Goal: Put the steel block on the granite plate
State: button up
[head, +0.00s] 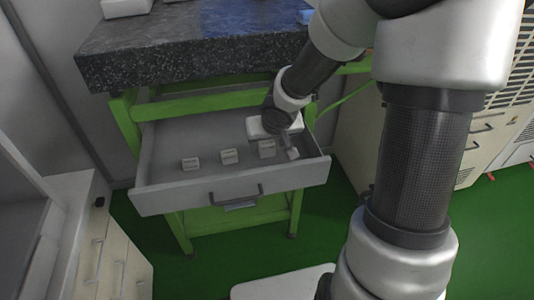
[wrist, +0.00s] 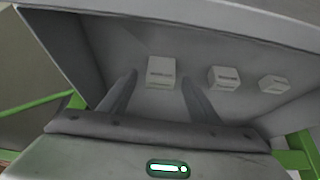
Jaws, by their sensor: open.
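Several small pale blocks lie in a row in the open drawer, among them a left one (head: 190,163), a middle one (head: 228,156) and one farther right (head: 266,148). A small pale piece (head: 292,153) shows by my gripper (head: 284,143). I cannot tell which block is steel; their labels are unreadable. In the wrist view, my gripper (wrist: 159,82) is open and empty. One block (wrist: 161,72) appears between and beyond the fingertips. Two others (wrist: 224,78) (wrist: 273,84) lie to its right. The dark speckled granite plate (head: 180,60) is above the drawer.
The grey drawer (head: 215,194) is pulled out of a green frame (head: 200,98); its walls surround the blocks. A white object (head: 126,7) stands on the plate's far left, and a blue one at the back right. Pale cabinets stand on both sides.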

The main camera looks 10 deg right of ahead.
jog(key=shift+b+x, duration=0.3)
jog(key=shift+x, duration=0.75)
grip_shut()
